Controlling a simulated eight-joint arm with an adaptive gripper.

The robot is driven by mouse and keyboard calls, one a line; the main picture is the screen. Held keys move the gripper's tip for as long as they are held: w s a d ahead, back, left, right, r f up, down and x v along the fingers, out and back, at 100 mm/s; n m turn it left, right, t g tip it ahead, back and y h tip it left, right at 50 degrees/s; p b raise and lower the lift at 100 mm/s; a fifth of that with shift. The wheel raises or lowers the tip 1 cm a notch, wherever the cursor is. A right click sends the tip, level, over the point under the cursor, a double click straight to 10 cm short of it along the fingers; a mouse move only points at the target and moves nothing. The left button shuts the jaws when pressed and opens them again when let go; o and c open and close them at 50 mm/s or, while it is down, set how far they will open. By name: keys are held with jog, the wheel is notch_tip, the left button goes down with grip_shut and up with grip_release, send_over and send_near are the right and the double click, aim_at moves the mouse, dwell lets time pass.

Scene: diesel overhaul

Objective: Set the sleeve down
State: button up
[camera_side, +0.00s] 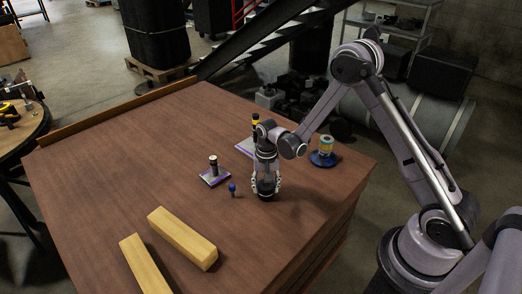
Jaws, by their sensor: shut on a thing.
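My gripper (266,187) points down close over the brown table, right of its middle. It is shut on a dark, round piece (266,186), seemingly the sleeve, which shows between the fingers. The fingers hide part of it. It is at or just above the table top; I cannot tell whether it touches.
A small blue-topped peg (232,188) stands just left of my gripper. Left of it is a pale plate (207,180) with a dark cylinder (213,163). Behind are another pale plate (243,147) and a blue dish (318,161) holding a can (326,145). Two yellow beams (183,238) lie in front.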

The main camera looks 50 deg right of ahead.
jog(key=shift+f, duration=0.35)
jog(key=o, duration=1.5)
jog(key=shift+r, duration=0.1)
notch_tip(320, 180, up, 12)
notch_tip(320, 180, up, 10)
jog(key=n+t, duration=0.3)
jog(key=n, duration=0.1)
send_over(266, 184)
jog(key=s+a, duration=0.2)
jog(key=s, duration=0.4)
jog(key=s+a+r+n+t, duration=0.3)
jog(key=s+r+n+t, duration=0.1)
jog(key=s, duration=0.6)
jog(key=shift+s+r+n, duration=0.15)
jog(key=shift+s+n, duration=0.25)
jog(key=shift+n, duration=0.2)
